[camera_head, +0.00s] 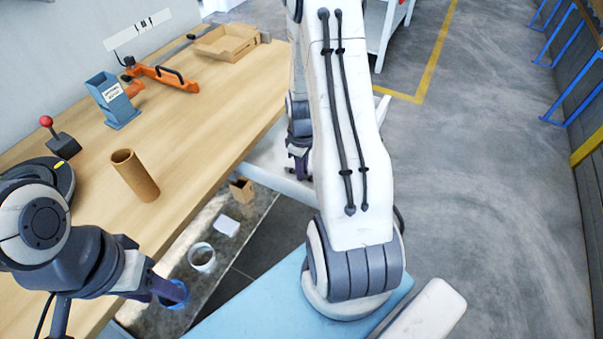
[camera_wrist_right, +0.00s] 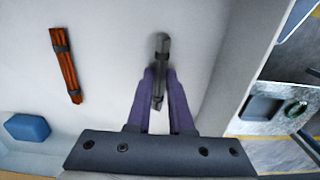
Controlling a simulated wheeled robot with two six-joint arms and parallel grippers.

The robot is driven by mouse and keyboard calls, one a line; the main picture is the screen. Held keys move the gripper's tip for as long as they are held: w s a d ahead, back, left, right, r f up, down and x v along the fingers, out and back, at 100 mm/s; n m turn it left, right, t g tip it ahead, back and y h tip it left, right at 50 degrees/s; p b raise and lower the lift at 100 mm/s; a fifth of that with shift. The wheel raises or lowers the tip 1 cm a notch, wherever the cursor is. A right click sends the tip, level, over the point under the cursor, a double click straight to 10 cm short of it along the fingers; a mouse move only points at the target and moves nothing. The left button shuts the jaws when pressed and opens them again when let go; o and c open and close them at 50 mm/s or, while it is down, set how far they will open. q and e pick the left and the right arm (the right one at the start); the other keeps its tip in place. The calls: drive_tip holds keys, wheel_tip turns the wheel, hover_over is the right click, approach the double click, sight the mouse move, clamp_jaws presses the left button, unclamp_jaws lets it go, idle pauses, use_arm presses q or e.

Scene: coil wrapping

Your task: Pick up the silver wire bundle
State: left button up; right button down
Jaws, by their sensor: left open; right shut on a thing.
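The silver wire bundle (camera_wrist_right: 161,48) is a short dark-grey and silver bar in the right wrist view, lying lengthwise between the purple fingers. My right gripper (camera_wrist_right: 160,88) is shut on it, over a pale surface. In the head view my right gripper (camera_head: 299,168) is partly hidden behind my own arm, and the bundle cannot be made out there. My left gripper (camera_head: 165,290) is open at the lower left, beyond the table's edge. A blue ring-like thing (camera_head: 178,301) shows at its fingertips; I cannot tell whether they touch.
A copper-coloured bundle (camera_wrist_right: 66,66) and a blue block (camera_wrist_right: 27,127) lie on the pale surface. The wooden table (camera_head: 215,100) carries a brown tube (camera_head: 135,176), a blue holder (camera_head: 113,98) and an open wooden box (camera_head: 226,42). A white roll (camera_head: 202,257) lies lower down.

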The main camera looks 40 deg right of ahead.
drive_tip(key=shift+r, duration=0.1)
wheel_tip(320, 180, up, 10)
drive_tip(key=shift+p, duration=0.35)
idle(1.0)
